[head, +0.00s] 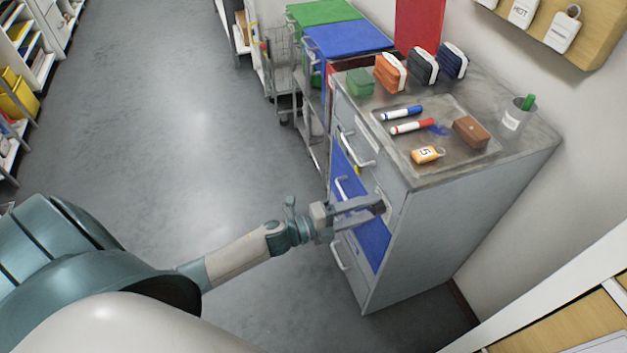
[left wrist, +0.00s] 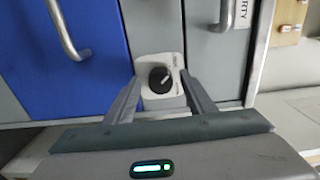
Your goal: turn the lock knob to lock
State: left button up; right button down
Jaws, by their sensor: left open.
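The lock knob (left wrist: 160,79) is a round black knob with a light pointer mark, on a pale plate (left wrist: 161,97) on the cabinet front. In the left wrist view its mark points toward the upper right. My left gripper (left wrist: 158,84) is open, with one finger on each side of the knob and visible gaps between. In the head view the left gripper (head: 383,203) is at the cabinet's front near its right edge, and its fingers hide most of the knob there. The grey cabinet (head: 440,235) has a blue drawer front (head: 374,240). My right gripper is not in view.
Drawer handles (head: 357,148) stick out near the gripper. A cart with a blue lid (head: 345,40) stands behind. The floor (head: 190,110) at left is clear.

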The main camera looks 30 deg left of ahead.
pick_arm(q)
jog(key=b+v, duration=0.3)
jog(key=v, duration=1.3)
jog(key=shift+s+a, duration=0.25)
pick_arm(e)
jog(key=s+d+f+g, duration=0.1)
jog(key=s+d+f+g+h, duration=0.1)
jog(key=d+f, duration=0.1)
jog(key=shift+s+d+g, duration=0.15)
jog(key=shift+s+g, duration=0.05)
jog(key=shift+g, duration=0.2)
